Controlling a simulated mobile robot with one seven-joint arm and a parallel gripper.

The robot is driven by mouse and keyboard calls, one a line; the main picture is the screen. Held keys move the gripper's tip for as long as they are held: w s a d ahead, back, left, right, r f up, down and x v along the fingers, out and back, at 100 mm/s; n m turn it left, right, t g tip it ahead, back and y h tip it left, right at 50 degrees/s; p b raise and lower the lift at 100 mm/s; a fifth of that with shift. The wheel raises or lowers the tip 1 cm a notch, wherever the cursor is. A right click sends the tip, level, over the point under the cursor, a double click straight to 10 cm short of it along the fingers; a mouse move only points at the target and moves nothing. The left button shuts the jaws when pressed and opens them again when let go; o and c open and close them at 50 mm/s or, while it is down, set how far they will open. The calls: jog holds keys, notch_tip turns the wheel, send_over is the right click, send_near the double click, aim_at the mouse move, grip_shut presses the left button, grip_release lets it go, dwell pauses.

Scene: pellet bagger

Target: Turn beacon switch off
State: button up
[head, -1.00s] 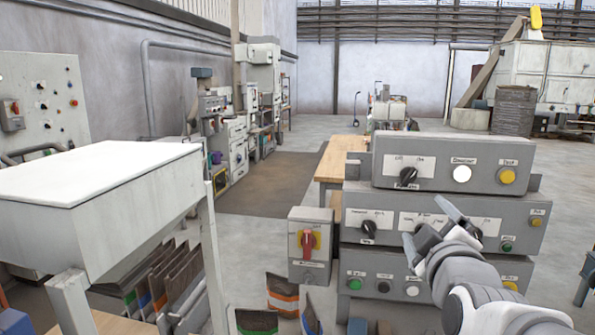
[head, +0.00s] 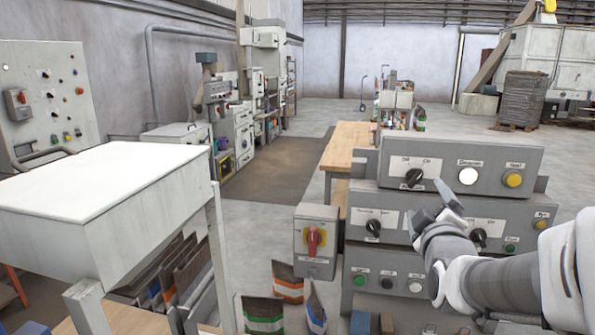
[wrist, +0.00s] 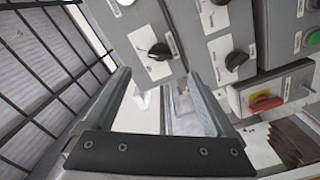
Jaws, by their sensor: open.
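The top grey control box (head: 450,190) carries a black rotary knob (head: 414,178) under a white Off/On label. Its handle looks tilted toward upper right, though small. A white lamp (head: 467,176) and a yellow button (head: 513,179) sit right of it; their labels are too blurred to read surely. My gripper (head: 436,207) is open and empty, just right of and below this knob in the head view. In the wrist view, the knob (wrist: 160,51) shows ahead, beyond the space between the fingers (wrist: 155,85), apart from both.
A lower box holds two more black knobs, left (head: 373,228) and right (head: 478,238). A red-and-yellow isolator switch (head: 314,240) stands to the left. Bags (head: 287,285) stand on the floor below it. A white-topped hopper (head: 110,175) fills the left side.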

aim_at(418, 181)
jog(key=p+x, duration=0.1)
jog(key=x, duration=0.9)
jog(key=shift+w, duration=0.25)
jog(key=shift+c, duration=0.3)
